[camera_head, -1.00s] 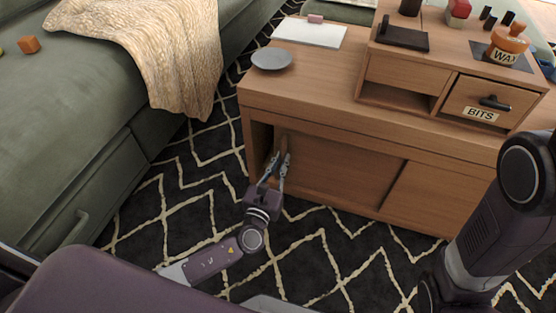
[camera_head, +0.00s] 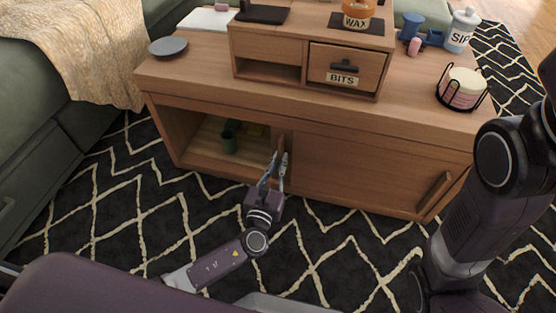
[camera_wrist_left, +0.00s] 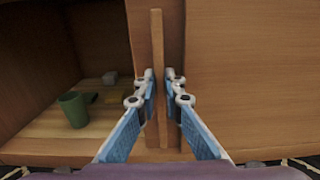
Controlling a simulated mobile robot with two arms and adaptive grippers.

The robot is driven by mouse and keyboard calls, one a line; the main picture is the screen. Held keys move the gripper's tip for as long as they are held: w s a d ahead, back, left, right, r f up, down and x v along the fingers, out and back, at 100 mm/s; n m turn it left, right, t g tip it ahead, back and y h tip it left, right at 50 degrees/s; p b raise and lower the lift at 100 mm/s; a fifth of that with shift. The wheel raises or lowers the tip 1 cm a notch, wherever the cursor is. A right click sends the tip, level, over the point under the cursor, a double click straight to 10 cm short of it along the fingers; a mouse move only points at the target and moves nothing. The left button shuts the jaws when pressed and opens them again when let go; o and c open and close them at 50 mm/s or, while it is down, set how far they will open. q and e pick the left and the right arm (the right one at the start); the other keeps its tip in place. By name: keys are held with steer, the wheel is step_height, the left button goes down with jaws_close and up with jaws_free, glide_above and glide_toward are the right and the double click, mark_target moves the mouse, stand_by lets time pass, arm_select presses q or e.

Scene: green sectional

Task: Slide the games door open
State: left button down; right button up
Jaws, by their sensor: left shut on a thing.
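The wooden sliding door's upright handle bar (camera_head: 281,143) is between the fingers of my left gripper (camera_head: 277,161), which is shut on it. In the left wrist view the bar (camera_wrist_left: 157,50) stands upright between both fingertips of the gripper (camera_wrist_left: 159,78). The low cabinet (camera_head: 190,85) is open to the left of the bar. A green cup (camera_head: 229,137) stands on the cabinet floor inside, and it also shows in the left wrist view (camera_wrist_left: 73,108). Only my right arm shows at the right; its gripper is not visible.
A second handle (camera_head: 434,192) is on the cabinet's right front. A grey plate (camera_head: 168,46), a BITS drawer (camera_head: 345,68) and a wire holder (camera_head: 462,91) are on top. A green sofa (camera_head: 30,110) stands left. The patterned rug (camera_head: 140,220) is clear in front.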

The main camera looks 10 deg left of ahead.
arm_select(q)
steer(key=shift+d, duration=0.25)
steer(key=shift+f, duration=0.1)
steer(key=c, duration=2)
jaws_free()
steer(key=shift+a, duration=0.1)
steer(key=shift+c, duration=0.2)
steer(key=shift+a, duration=0.1)
